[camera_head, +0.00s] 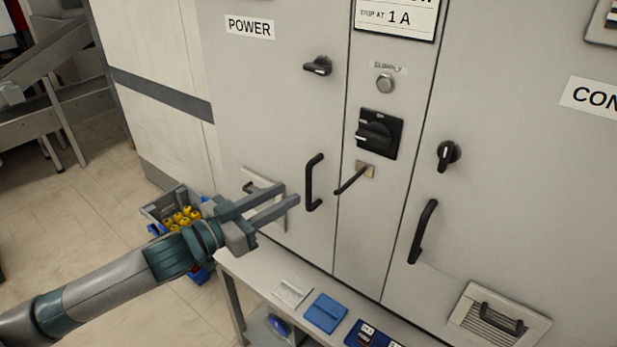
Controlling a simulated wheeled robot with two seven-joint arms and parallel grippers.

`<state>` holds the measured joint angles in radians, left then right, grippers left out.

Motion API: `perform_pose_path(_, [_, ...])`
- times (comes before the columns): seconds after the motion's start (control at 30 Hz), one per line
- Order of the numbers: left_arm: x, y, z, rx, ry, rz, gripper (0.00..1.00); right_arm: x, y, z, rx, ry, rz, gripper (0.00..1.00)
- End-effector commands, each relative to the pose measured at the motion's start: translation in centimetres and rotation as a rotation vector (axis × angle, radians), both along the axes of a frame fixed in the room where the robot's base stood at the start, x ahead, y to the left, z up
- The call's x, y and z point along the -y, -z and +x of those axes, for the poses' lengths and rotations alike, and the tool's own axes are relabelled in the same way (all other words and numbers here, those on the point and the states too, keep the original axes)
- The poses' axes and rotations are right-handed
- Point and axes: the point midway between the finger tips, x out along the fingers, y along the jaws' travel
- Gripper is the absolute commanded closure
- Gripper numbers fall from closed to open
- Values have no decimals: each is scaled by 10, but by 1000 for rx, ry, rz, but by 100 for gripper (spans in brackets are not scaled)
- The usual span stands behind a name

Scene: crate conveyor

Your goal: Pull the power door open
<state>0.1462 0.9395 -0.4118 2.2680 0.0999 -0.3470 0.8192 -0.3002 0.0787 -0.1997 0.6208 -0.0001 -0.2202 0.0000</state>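The power door (270,110) is a light grey cabinet panel with a "POWER" label (250,27) at its top left. It looks closed, its right edge along the seam with the middle panel. It has a black turn latch (318,66) and a black vertical bar handle (314,183) near its right edge. My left gripper (291,194) comes in from the left, its fingers pointing right toward the bar handle. Its two fingers are apart with nothing seen between them. The tips look a little left of the handle; I cannot tell the depth gap. My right gripper is not in view.
The middle panel carries a black rotary switch (379,133) and a thin lever (350,180) jutting out right of the handle. A bench (262,276) with blue items runs below the doors. A bin with yellow parts (180,217) stands on the floor behind my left arm.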

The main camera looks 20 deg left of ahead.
Motion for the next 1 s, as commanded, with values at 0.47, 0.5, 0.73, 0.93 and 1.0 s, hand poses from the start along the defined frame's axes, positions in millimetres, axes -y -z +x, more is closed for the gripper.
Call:
perform_pose_path(0.47, [35, -3, 58, 1, 0, -2, 69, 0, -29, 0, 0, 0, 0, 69])
perform_pose_path(0.5, [37, -3, 61, 0, 1, -1, 69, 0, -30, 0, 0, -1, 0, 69])
perform_pose_path(0.73, [42, -1, 69, 0, 1, -1, 69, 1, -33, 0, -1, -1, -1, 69])
perform_pose_path(0.93, [42, 0, 69, 0, 1, 0, 69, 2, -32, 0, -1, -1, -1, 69])
perform_pose_path(1.0, [42, 0, 69, 0, 1, 0, 74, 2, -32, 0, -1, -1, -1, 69])
